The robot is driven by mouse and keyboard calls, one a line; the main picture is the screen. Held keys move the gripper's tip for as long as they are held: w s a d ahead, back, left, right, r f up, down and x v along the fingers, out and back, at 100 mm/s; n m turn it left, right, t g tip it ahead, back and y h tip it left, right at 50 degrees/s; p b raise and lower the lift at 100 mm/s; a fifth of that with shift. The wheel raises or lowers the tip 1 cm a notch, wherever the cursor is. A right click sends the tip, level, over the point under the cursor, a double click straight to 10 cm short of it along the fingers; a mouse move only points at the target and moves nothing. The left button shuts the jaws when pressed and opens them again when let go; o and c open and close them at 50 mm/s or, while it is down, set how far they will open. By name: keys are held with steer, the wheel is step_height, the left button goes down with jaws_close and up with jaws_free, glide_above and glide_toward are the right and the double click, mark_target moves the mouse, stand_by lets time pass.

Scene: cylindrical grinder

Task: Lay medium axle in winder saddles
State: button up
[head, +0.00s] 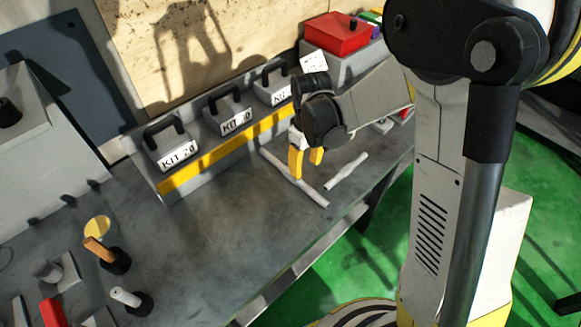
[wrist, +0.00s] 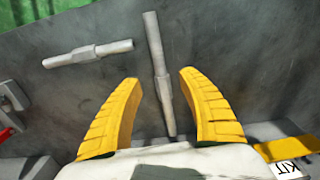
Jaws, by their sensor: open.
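Two grey stepped axles lie apart on the bench; I cannot tell by label which is the medium one. The longer axle (head: 312,193) lies beneath my gripper (head: 306,164); it also shows in the wrist view (wrist: 156,50), running lengthwise between the fingers. The shorter axle (head: 346,171) lies to its right, and at the upper left in the wrist view (wrist: 88,54). My gripper is open, its yellow fingers on either side of the longer axle, with nothing gripped. I cannot pick out the winder saddles for certain.
Grey kit boxes with handles (head: 235,120) stand in a yellow-striped rack (head: 215,160) behind the axles. A red bin (head: 337,35) is at the back. Handled tools (head: 100,250) and grey blocks stand at lower left. The middle of the bench (head: 225,225) is clear.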

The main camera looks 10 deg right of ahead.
mark_target(302, 182)
step_height(302, 182, down, 5)
steer(key=shift+w+f+b, duration=0.1)
steer(key=shift+f+b, duration=0.05)
steer(key=shift+b, duration=0.65)
steer(key=f, duration=0.1)
steer(key=f+b, duration=0.1)
steer(key=f, duration=0.1)
steer(key=f+b, duration=0.1)
steer(key=f, duration=0.1)
steer(key=shift+w+a, duration=0.2)
steer(key=shift+w, duration=0.2)
steer(key=shift+r, duration=0.1)
jaws_close()
